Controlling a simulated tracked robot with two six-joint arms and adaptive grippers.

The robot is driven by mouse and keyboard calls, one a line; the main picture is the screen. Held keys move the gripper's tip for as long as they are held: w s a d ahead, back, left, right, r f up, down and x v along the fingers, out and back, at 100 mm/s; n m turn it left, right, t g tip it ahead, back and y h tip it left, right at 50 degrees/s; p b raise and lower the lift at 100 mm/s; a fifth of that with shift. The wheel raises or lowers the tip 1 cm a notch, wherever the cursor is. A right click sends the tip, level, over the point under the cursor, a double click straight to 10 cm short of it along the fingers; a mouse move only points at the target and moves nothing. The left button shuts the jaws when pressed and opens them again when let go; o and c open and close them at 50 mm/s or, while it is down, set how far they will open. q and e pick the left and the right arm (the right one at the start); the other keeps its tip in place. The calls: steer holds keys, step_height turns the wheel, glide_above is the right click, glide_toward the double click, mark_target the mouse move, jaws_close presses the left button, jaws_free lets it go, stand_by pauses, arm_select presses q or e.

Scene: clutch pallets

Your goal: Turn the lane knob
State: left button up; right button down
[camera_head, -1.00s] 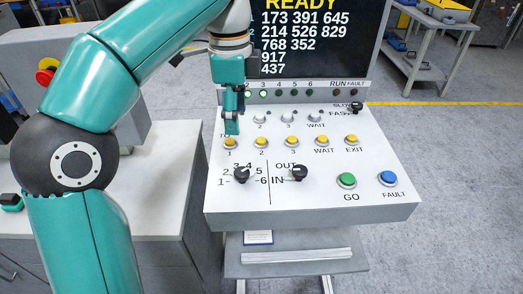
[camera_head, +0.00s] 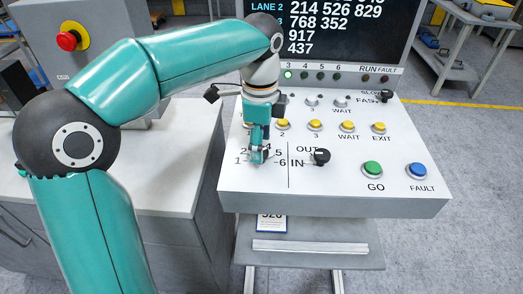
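The lane knob is a black knob on the white sloped panel (camera_head: 430,199), with the numbers 1 to 6 around it. My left gripper (camera_head: 259,156) points down right over it, and its fingers hide most of the knob. I cannot tell whether the fingers are closed on it or where its pointer stands. A second black knob (camera_head: 321,157), marked OUT and IN, sits to its right across a thin line. My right gripper is not in view.
Yellow buttons (camera_head: 347,127) run in a row behind the knobs. A green GO button (camera_head: 372,168) and a blue FAULT button (camera_head: 417,171) are at the panel's right. A dark screen (camera_head: 330,30) stands behind. A red emergency button (camera_head: 69,40) is at the upper left.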

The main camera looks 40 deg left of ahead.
arm_select(q)
steer(key=shift+f, duration=0.85)
steer(key=shift+d, duration=0.1)
steer(key=c, duration=1.1)
steer(key=shift+c, duration=0.2)
